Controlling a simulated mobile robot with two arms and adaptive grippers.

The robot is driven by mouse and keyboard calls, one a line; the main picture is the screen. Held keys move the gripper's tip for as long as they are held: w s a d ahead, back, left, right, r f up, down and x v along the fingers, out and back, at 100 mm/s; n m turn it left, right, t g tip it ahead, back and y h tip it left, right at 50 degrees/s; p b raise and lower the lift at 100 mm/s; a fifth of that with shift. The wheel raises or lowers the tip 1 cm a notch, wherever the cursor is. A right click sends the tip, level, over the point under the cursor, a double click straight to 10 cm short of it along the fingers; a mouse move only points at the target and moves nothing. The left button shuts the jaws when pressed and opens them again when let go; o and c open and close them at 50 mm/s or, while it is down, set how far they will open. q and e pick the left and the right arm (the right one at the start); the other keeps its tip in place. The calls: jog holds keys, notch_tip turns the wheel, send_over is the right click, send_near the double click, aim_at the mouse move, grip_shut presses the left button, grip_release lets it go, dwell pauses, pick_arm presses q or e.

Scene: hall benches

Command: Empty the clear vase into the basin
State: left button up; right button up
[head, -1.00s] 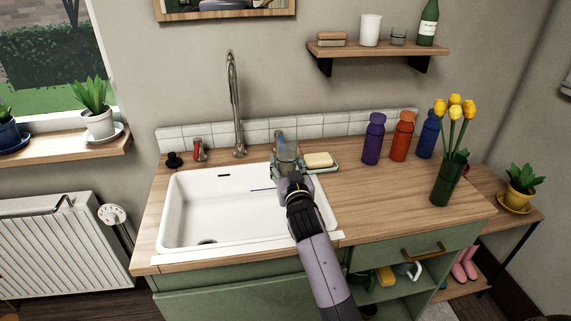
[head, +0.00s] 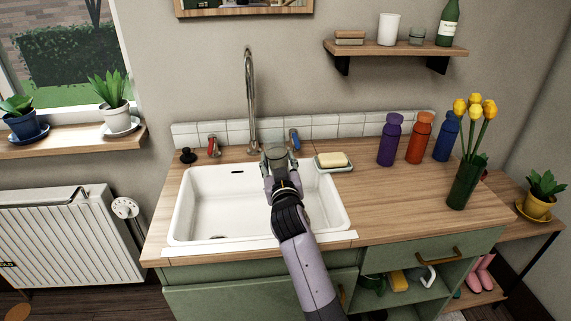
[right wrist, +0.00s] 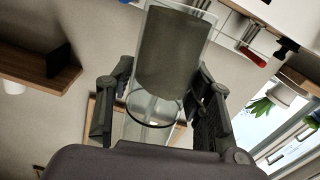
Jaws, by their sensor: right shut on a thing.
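My right gripper (head: 277,168) is shut on the clear vase (head: 275,154) and holds it over the right back part of the white basin (head: 205,208). In the right wrist view the vase (right wrist: 172,50) stands between the two fingers (right wrist: 163,95). A grey area shows through its glass; I cannot tell whether this is liquid. The vase's exact tilt is unclear. I see no stream falling from it. The basin floor in view looks bare, and my right arm hides part of its right side. My left gripper is not in view.
A tall tap (head: 250,100) stands behind the basin, between a red handle (head: 213,146) and a blue handle (head: 295,139). A soap dish (head: 335,167) sits close right of the vase. Bottles (head: 390,140) and a tulip vase (head: 463,185) stand farther right on the counter.

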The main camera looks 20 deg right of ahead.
aim_at(289, 170)
jog(key=shift+w+a+r, duration=0.1)
jog(key=shift+a, duration=0.25)
jog(key=shift+n, duration=0.3)
jog(key=n, duration=0.1)
jog(key=d+n+p, duration=0.1)
jog(key=d+f+n, duration=0.1)
jog(key=shift+s+p, duration=0.3)
jog(key=shift+p, duration=0.1)
jog(key=shift+s+d+f+n+p, duration=0.1)
jog(key=shift+d+n+p, duration=0.2)
jog(key=shift+n, duration=0.3)
jog(key=shift+d+f+n+p, duration=0.15)
jog(key=shift+n+p, duration=0.1)
jog(key=shift+n, duration=0.35)
jog(key=shift+f+b, duration=0.35)
jog(key=shift+f, duration=0.1)
jog(key=shift+s+d+f+n, duration=0.1)
jog(key=shift+d+f+n, duration=0.1)
jog(key=shift+f+n, duration=0.45)
jog(key=shift+d+r+n+p, duration=0.15)
jog(key=shift+r+n+p, duration=0.05)
jog(key=shift+n+p, duration=0.15)
jog(key=n, duration=0.1)
jog(key=n+p, duration=0.2)
jog(key=shift+s+d+f+n, duration=0.1)
jog(key=shift+d+f+n, duration=0.2)
jog(key=shift+f, duration=0.1)
